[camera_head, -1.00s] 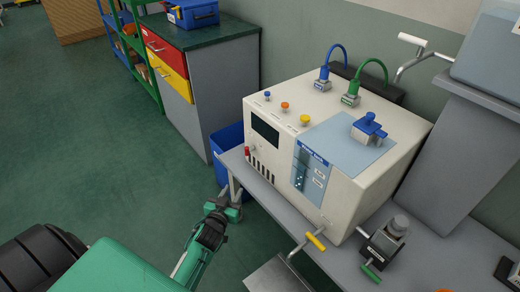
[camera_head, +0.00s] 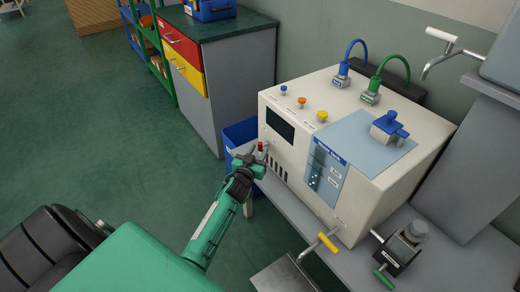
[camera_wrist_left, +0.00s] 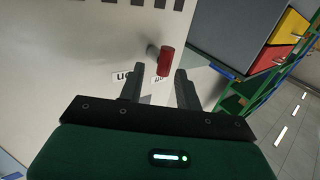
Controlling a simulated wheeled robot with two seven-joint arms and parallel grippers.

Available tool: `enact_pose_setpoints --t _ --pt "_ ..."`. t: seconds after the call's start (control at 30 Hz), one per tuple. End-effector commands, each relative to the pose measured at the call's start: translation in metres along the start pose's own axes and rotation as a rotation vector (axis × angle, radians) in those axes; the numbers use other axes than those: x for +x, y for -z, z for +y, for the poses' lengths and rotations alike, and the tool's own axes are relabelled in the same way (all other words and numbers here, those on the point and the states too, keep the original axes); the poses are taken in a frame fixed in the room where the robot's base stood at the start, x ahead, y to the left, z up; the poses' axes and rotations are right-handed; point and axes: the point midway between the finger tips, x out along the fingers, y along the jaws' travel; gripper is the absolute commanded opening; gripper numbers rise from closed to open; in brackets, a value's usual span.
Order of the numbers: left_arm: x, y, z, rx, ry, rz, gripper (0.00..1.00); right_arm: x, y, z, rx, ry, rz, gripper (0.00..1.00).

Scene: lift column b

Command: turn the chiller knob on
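The cream machine (camera_head: 290,165) stands on a grey bench, with a red knob (camera_head: 262,147) low on its front, near the left edge. Blue (camera_head: 284,89), orange (camera_head: 302,101) and yellow (camera_head: 322,116) knobs sit in a row above the dark screen. I cannot read which one is labelled chiller. My left gripper (camera_head: 252,159) is just in front of the red knob. In the left wrist view, the gripper (camera_wrist_left: 158,85) is open, and the red knob (camera_wrist_left: 166,60) shows between and slightly beyond its fingertips. I cannot tell whether they touch. My right gripper is not in view.
A blue bin (camera_head: 238,135) stands on the floor behind the gripper. A yellow-handled lever (camera_head: 328,243) and a green-handled valve (camera_head: 383,279) stick out at the bench's front. A grey cabinet (camera_head: 225,85) with red and yellow drawers is beyond. Floor to the left is clear.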

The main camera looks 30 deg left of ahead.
Motion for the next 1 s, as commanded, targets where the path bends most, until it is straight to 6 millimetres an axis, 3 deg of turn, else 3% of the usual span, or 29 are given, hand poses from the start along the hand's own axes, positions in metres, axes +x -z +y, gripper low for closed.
enact_pose_setpoints --t 0.2,0.57,0.73,1.0 --pt "0.019 -0.001 0.000 0.000 0.000 0.000 0.34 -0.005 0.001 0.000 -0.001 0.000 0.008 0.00" --pt "0.022 0.000 0.000 0.000 0.000 -0.001 0.34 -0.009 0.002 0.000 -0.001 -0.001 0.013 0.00" --pt "0.022 0.000 0.000 0.000 0.000 -0.001 0.04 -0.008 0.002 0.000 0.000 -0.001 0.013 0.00" --pt "0.022 -0.002 0.000 0.007 0.001 0.004 0.04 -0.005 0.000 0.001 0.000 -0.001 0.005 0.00"
